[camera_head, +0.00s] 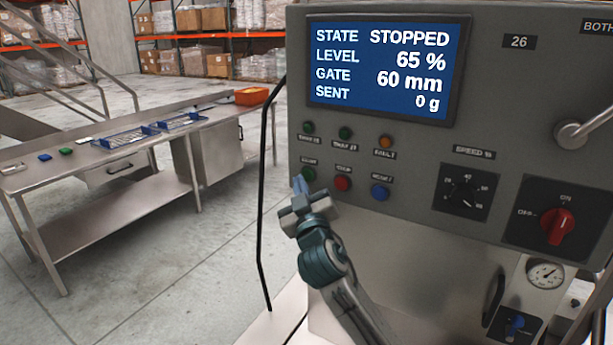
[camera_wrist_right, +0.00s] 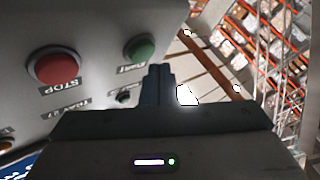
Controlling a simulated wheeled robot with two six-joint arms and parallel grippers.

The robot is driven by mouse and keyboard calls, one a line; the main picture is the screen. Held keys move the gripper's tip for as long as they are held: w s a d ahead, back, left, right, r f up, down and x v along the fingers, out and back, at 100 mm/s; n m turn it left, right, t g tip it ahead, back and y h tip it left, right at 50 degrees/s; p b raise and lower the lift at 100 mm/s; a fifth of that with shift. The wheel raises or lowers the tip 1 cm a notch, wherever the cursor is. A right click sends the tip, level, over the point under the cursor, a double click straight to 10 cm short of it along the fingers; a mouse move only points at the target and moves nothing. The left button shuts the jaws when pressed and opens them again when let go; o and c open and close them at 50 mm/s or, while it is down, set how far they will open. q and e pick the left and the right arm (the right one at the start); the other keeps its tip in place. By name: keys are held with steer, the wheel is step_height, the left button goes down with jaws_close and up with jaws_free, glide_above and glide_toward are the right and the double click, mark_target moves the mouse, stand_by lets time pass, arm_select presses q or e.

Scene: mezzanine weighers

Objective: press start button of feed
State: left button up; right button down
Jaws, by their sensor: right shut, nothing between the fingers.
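The grey control panel (camera_head: 400,130) fills the right of the head view, and its screen (camera_head: 385,70) reads STATE STOPPED, LEVEL 65 %, GATE 60 mm, SENT 0 g. The green start button (camera_head: 309,174) is at the left of the lower button row; it also shows in the right wrist view (camera_wrist_right: 139,48). The red stop button (camera_head: 343,183) is beside it, also in the wrist view (camera_wrist_right: 54,67). My right gripper (camera_head: 299,185) is shut and empty, its fingertips close below and left of the green button. Contact cannot be told. My left gripper is not in view.
Indicator lamps, a speed knob (camera_head: 466,194) and a red rotary switch (camera_head: 557,226) are on the panel. A steel bench (camera_head: 110,180) stands left, with open floor between.

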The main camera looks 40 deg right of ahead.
steer(key=shift+w+d, duration=0.1)
steer(key=shift+d, duration=0.05)
steer(key=shift+w+d, duration=0.1)
steer(key=shift+d, duration=0.15)
steer(key=shift+w+d, duration=0.15)
steer(key=shift+d, duration=0.2)
stand_by(0.9)
steer(key=shift+a, duration=0.1)
steer(key=shift+s+a, duration=0.35)
steer(key=shift+a, duration=0.3)
steer(key=shift+a, duration=0.1)
steer(key=shift+s+a+p, duration=0.15)
steer(key=shift+s+a, duration=0.15)
steer(key=shift+a, duration=0.45)
steer(key=shift+s+a+p, duration=0.1)
steer(key=shift+s+a, duration=0.25)
steer(key=shift+a, duration=0.35)
steer(key=shift+s+a+p, duration=0.15)
steer(key=shift+s+a, duration=0.15)
steer(key=shift+a, duration=0.45)
steer(key=shift+f, duration=0.1)
